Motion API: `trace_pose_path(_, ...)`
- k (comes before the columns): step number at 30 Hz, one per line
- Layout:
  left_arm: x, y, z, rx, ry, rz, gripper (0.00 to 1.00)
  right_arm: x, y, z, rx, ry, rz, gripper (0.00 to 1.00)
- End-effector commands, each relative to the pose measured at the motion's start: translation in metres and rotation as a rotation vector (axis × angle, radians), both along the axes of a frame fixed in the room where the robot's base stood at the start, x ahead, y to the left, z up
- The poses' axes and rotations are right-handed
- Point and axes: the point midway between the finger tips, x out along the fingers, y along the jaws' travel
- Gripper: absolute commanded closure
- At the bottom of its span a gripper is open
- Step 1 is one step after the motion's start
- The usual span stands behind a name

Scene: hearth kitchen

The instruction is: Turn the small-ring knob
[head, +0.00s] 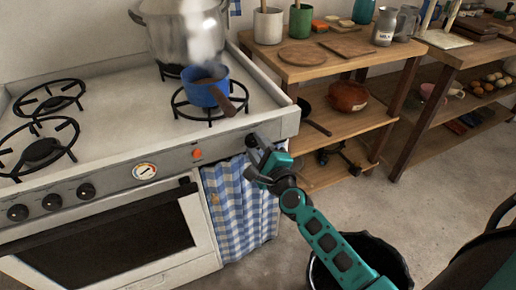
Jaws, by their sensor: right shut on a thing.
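The stove's front panel carries black knobs: three stand at the left, the rightmost of them (86,190) nearest the oven gauge. My right gripper (254,144) reaches the right end of the panel and is shut on a dark knob there, which its fingers mostly hide. I cannot read any marking that tells which ring this knob serves. A blue saucepan (203,93) with a brown handle sits on the front right ring (184,109), above that end of the panel. My left gripper is not in view.
A large steaming pot (183,35) stands on the back right ring. The two left rings (42,148) are bare. A checked curtain (237,208) hangs below my right gripper. A wooden shelf unit (345,68) stands to the right, and a black bin (385,252) stands on the floor.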

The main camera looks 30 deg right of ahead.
Motion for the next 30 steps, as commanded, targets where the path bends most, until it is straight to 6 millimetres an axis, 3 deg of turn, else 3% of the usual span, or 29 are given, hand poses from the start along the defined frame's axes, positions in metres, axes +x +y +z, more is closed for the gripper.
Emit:
trace_pose_path(12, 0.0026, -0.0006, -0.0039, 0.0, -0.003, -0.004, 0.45, -0.0003, 0.001, -0.002, 0.265, -0.013, 0.001, 0.89)
trace_pose_path(30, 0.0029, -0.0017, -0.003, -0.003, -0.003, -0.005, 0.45, -0.0003, 0.0009, -0.0016, 0.338, -0.018, 0.0, 0.89)
